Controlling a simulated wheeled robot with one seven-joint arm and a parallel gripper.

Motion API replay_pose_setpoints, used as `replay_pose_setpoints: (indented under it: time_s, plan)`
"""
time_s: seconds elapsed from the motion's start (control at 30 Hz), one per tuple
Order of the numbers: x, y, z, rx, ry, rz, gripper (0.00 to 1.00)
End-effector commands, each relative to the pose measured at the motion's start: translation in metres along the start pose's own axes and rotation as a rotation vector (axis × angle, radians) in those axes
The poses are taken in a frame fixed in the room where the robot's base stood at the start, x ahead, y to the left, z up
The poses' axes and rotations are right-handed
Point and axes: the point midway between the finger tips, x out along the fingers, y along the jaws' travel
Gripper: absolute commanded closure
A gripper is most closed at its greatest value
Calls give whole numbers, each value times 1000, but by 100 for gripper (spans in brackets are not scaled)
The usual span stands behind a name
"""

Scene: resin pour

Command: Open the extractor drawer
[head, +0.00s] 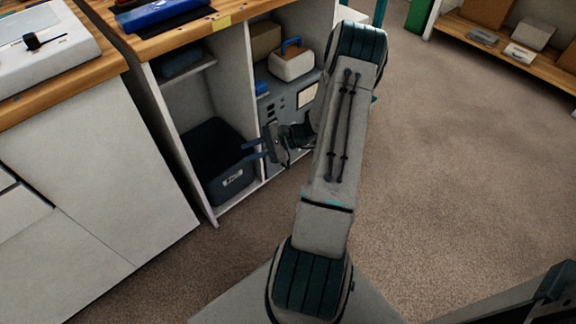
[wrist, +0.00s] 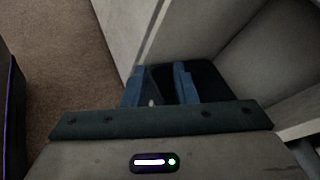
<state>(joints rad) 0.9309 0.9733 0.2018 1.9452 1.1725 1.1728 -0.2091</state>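A dark blue open-topped drawer or bin (head: 232,182) with a small pale label on its front sits low in the left bay of the white cabinet. The label is too small to read, so I cannot confirm it is the extractor drawer. My gripper (head: 247,151) is at its upper right front edge, with two blue fingers pointing left. In the wrist view my gripper (wrist: 160,82) has its fingers apart, with a dark shape in or behind the gap. I cannot tell whether the fingers touch the drawer.
A white divider (head: 240,85) separates the bays. The right bay has a grey slotted panel (head: 277,103) and a white case with a blue handle (head: 291,62). A wooden worktop (head: 190,35) is above. Carpet (head: 450,170) is clear to the right; a low shelf (head: 500,42) stands behind.

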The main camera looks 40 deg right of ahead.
Motion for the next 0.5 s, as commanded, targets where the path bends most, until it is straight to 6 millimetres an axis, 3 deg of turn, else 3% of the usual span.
replay_pose_setpoints:
  time_s: [0.03, 0.27, 0.5]
  plan:
    - [-4, 7, -31, 59, -10, -86, 75]
    - [-32, 26, -139, 276, -28, -479, 75]
    - [-66, 74, -245, 481, -18, -889, 75]
